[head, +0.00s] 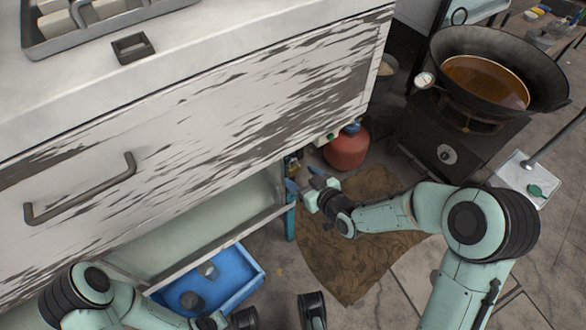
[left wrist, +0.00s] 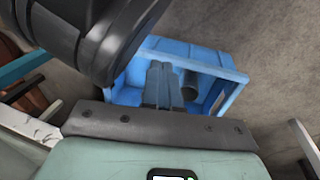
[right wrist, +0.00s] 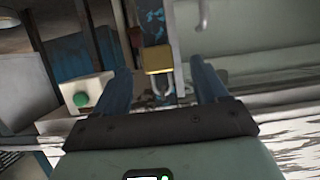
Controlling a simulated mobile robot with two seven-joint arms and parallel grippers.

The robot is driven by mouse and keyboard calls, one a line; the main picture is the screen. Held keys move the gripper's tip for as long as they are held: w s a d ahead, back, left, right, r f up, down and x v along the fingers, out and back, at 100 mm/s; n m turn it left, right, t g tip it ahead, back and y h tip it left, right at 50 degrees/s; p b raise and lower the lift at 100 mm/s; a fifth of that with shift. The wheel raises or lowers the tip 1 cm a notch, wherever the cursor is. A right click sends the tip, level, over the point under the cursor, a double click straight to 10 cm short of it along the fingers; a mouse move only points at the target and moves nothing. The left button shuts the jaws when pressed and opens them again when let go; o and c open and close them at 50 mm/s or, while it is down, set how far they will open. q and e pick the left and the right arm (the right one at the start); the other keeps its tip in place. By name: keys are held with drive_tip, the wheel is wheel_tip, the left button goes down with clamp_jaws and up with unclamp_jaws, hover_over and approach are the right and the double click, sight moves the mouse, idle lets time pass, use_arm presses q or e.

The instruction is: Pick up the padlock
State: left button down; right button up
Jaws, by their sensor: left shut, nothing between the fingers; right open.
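The padlock (right wrist: 158,59) has a brass-yellow body and a grey shackle. In the right wrist view it is against a worn blue post (right wrist: 155,25), its shackle pointing down in the picture. My right gripper (head: 303,180) is open, its blue fingers on either side of the padlock in that view. I cannot tell whether they touch it. In the head view the padlock is too small to make out clearly by the fingers. My left gripper (left wrist: 162,68) is shut and empty, with a blue crate beyond it in the left wrist view.
A white worn cabinet (head: 190,110) fills the left. The blue crate (head: 250,268) stands below it. A red gas bottle (head: 346,150) stands behind my right gripper, near a wide pan of brown liquid (head: 485,82) on a burner. A box with a green button (right wrist: 80,99) is beside the post.

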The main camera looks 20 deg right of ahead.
sight(295, 170)
drive_tip(key=x, duration=0.3)
drive_tip(key=shift+w+b, duration=0.25)
drive_tip(key=shift+b, duration=0.1)
use_arm(q)
drive_tip(key=shift+s+a+f+g, duration=0.15)
drive_tip(key=shift+s+f+g, duration=0.25)
drive_tip(key=shift+s+f, duration=0.4)
use_arm(e)
drive_tip(key=shift+c, duration=0.3)
drive_tip(key=c, duration=1.1)
use_arm(q)
drive_tip(key=shift+r, duration=0.1)
use_arm(e)
drive_tip(key=shift+r, duration=0.15)
drive_tip(key=shift+c, duration=0.2)
